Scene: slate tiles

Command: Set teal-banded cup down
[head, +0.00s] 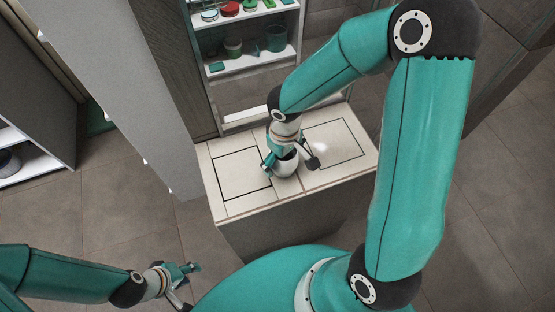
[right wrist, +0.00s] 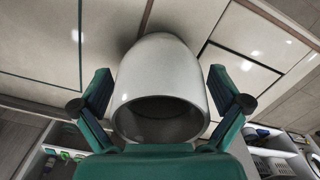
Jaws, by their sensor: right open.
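The cup (head: 287,166) is pale and rounded. It appears to stand upright on the pale counter (head: 237,207), in the gap between two outlined rectangles. In the right wrist view the cup (right wrist: 163,75) shows its dark open mouth towards the camera; no teal band can be made out. My right gripper (head: 290,164) is open, with one finger on each side of the cup. In the right wrist view a narrow gap shows between each finger and the cup wall. My left gripper (head: 188,284) is open and empty, low at the left, away from the counter.
A white shelf unit (head: 262,64) behind the counter holds small red, green and dark items and a teal container (head: 276,38). A grey panel (head: 125,90) stands left of the counter. The left outlined rectangle (head: 240,173) and the right one (head: 335,141) look bare.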

